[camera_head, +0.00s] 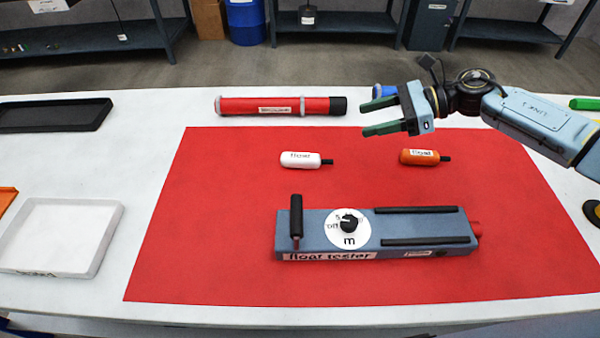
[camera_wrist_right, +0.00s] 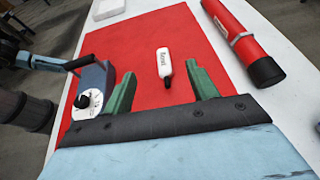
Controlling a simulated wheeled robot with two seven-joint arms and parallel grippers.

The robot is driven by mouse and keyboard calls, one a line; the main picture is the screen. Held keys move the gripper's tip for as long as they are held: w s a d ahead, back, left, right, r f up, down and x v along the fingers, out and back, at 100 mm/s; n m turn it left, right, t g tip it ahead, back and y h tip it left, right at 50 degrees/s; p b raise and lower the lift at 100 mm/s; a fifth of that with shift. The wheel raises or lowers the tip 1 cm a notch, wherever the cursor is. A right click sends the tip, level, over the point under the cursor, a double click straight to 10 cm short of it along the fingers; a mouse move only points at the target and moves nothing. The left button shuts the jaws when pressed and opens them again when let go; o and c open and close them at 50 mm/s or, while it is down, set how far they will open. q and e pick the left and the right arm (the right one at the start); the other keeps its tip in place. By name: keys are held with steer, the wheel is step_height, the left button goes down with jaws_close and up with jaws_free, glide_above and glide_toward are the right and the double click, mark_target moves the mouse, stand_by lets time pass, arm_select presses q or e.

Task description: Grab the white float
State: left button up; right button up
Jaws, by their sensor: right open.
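The white float (camera_head: 302,159) lies on the red mat (camera_head: 230,210), its black tip pointing right. It also shows in the right wrist view (camera_wrist_right: 164,62), ahead of and between the two fingers, apart from them. My right gripper (camera_head: 372,116) is open and empty, above the back of the mat, to the right of the white float. Its green fingers also show in the right wrist view (camera_wrist_right: 160,88). My left gripper is not identifiable in the head view.
An orange float (camera_head: 418,157) lies right of the white one. The float tester (camera_head: 390,232) stands in front. A red tube (camera_head: 275,106) lies behind, and a blue item (camera_head: 384,91) is partly hidden by my gripper. Trays (camera_head: 60,235) stand at left. Mat around the white float is clear.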

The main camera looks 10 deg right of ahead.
step_height(320, 180, down, 6)
steer(key=b, duration=0.4)
steer(key=shift+s, duration=0.15)
steer(key=shift+f+b, duration=0.45)
steer(key=shift+b, duration=0.2)
glide_toward(304, 156)
steer(key=x, duration=0.3)
steer(key=shift+d+f, duration=0.2)
steer(key=shift+f, duration=0.05)
steer(key=x, duration=0.3)
steer(key=b+x, duration=0.1)
steer(key=x, duration=0.1)
steer(key=shift+a+r, duration=0.15)
steer(key=shift+r, duration=0.15)
steer(key=shift+a+f, duration=0.1)
steer(key=shift+a, duration=0.05)
arm_select(q)
steer(key=shift+t, duration=0.3)
steer(key=w, duration=0.3)
steer(key=w+a+r, duration=0.1)
steer(key=w, duration=0.1)
steer(key=shift+w, duration=0.3)
arm_select(e)
steer(key=c, duration=1.1)
